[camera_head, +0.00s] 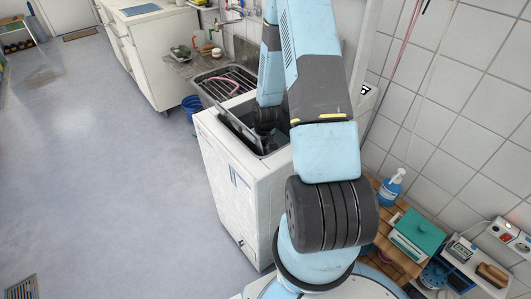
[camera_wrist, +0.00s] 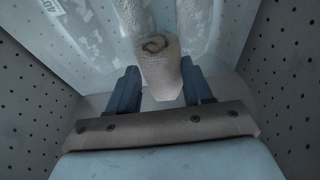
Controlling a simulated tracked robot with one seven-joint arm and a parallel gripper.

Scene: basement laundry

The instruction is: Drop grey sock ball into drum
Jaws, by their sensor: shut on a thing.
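In the wrist view, the grey sock ball (camera_wrist: 161,68), a pale rolled bundle with a dark curl on its end, sits between the two dark blue fingers of my gripper (camera_wrist: 160,82). The gripper is shut on it. Perforated grey drum walls (camera_wrist: 288,85) rise on both sides, so the gripper is down inside the drum. In the head view, my arm reaches into the open top of the white washing machine (camera_head: 235,185). The gripper's fingers and the sock ball are hidden there by the machine's opening and my arm.
Behind the machine stand a sink with a rack (camera_head: 228,82) and a white cabinet (camera_head: 150,50). A blue bucket (camera_head: 192,106) is on the floor. A wooden shelf at right holds a blue bottle (camera_head: 391,188) and a green-lidded box (camera_head: 419,233).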

